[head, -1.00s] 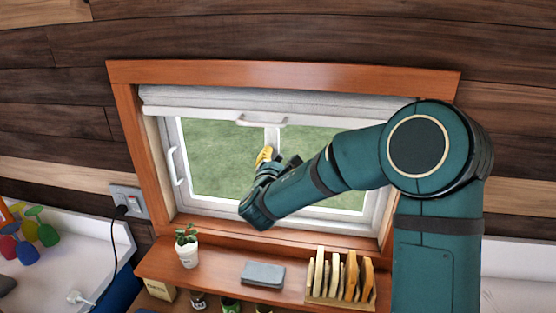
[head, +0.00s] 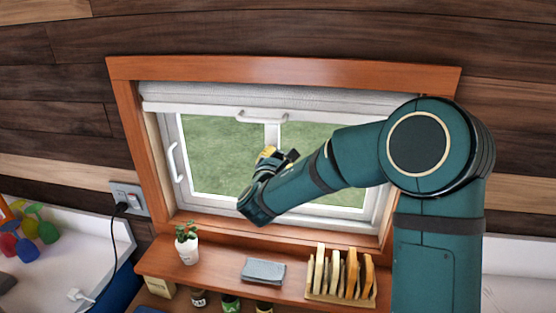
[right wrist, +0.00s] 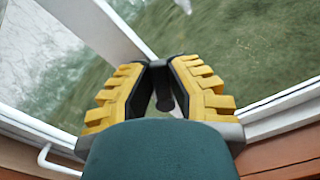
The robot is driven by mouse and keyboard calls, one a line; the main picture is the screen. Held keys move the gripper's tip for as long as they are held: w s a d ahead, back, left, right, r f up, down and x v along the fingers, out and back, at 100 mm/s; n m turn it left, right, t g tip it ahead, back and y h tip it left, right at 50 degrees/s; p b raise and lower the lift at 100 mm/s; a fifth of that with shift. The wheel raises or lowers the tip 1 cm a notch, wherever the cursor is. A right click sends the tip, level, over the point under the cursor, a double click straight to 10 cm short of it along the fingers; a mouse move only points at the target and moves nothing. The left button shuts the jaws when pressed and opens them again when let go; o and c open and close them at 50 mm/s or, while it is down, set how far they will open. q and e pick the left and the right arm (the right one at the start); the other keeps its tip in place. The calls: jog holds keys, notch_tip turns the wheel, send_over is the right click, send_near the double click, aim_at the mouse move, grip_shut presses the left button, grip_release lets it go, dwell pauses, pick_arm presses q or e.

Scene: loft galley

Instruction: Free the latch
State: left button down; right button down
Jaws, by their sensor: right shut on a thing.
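The white-framed window (head: 273,135) has a vertical centre post. My left gripper is not in view.
A white handle (head: 174,163) is on the left side of the window and another handle (head: 262,117) is at the top. Below the window a shelf (head: 215,264) holds a potted plant (head: 188,250), a grey cloth (head: 263,271) and a rack of boards (head: 340,297).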

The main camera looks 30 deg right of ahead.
jog(key=shift+w+a+r+n+b, duration=0.1)
jog(key=shift+w+a+n+b, duration=0.15)
jog(key=shift+n, duration=0.75)
jog(key=shift+w+a+r+n+b, duration=0.15)
jog(key=shift+a+n, duration=0.1)
jog(key=shift+n, duration=0.75)
jog(key=shift+w+a+r+n+b, duration=0.1)
jog(key=shift+w+a+n+b, duration=0.15)
jog(key=shift+n, duration=0.75)
jog(key=c, duration=0.9)
grip_release()
jog(key=shift+f, duration=0.1)
jog(key=v, duration=1.2)
